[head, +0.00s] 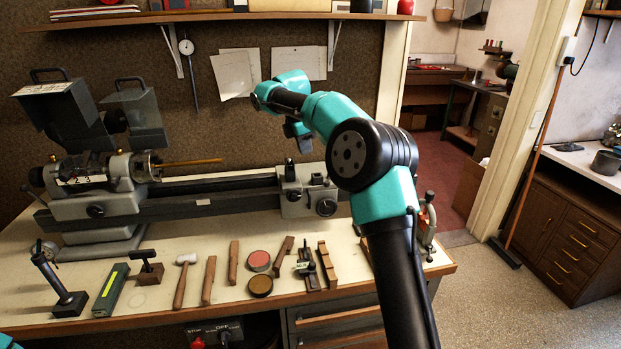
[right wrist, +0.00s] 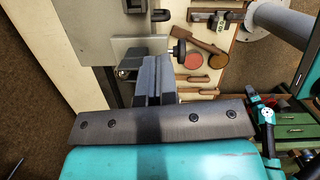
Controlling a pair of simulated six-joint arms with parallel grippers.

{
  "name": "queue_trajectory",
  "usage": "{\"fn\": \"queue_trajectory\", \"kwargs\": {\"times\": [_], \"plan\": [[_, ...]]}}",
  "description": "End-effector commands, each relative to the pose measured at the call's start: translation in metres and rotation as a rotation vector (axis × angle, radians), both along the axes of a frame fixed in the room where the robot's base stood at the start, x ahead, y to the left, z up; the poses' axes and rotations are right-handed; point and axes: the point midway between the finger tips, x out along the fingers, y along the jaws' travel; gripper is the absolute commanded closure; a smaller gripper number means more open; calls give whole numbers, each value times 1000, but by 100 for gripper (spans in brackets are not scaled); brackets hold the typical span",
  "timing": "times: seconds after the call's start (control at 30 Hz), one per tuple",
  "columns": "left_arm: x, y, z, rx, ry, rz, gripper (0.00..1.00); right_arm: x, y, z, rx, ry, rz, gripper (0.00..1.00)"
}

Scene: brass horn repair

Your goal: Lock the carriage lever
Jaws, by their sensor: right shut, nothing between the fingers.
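The lathe carriage (head: 294,204) is a grey block at the right part of the long bed (head: 225,196), with a round handwheel (head: 326,207) on its front. A short dark upright piece (head: 290,171) stands on top; I cannot tell if it is the lever. My right gripper (head: 304,147) is above the carriage, fingers down and apart from it. In the right wrist view its fingers (right wrist: 155,82) are together and empty, over grey metal parts. A black knob on a rod (right wrist: 178,48) shows just right of the fingertips. My left gripper is out of view.
The headstock (head: 100,190) with raised grey covers is at the left. A brass rod (head: 192,163) sticks out of the chuck. Along the bench front lie a mallet (head: 182,280), wooden tools, two round tins (head: 259,261) and a green box (head: 111,290). A shelf (head: 200,16) hangs above.

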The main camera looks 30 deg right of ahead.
Motion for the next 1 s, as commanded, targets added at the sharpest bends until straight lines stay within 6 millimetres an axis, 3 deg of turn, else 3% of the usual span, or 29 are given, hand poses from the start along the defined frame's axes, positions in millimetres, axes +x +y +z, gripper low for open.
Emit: {"fn": "queue_trajectory", "kwargs": {"times": [0.33,0.57,1.0], "plan": [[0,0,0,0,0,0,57,0,-1,5,-6,2,1,100],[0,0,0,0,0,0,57,0,-2,-2,-6,3,1,100],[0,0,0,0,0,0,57,-3,-16,-65,-6,4,0,100]]}}
